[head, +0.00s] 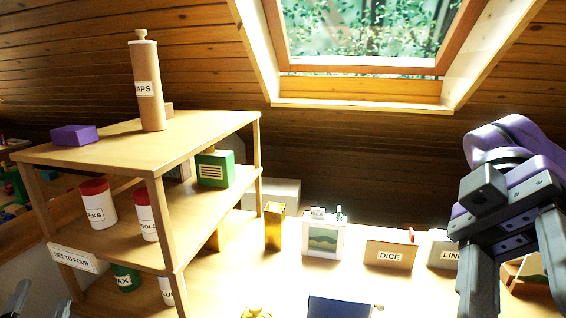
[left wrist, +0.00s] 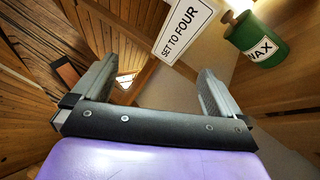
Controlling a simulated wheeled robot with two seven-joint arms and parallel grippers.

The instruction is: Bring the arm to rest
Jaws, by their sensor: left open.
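My left gripper (head: 38,303) shows only as two fingertips at the bottom left corner of the head view, in front of the shelf unit. In the left wrist view its two fingers (left wrist: 155,88) stand wide apart with nothing between them. Beyond them are a white SET TO FOUR sign (left wrist: 184,28) and a green WAX jar (left wrist: 257,40). My right gripper (head: 518,285) is at the right of the head view, pointing down, with its fingers apart. Its tips are cut off by the bottom edge.
The wooden shelf unit (head: 170,190) stands at the left, with a MAPS tube (head: 147,85) and a purple block (head: 75,135) on top. White and red jars (head: 97,203) sit inside. A DICE box (head: 390,256) and a yellow container (head: 274,226) stand on the lit surface behind.

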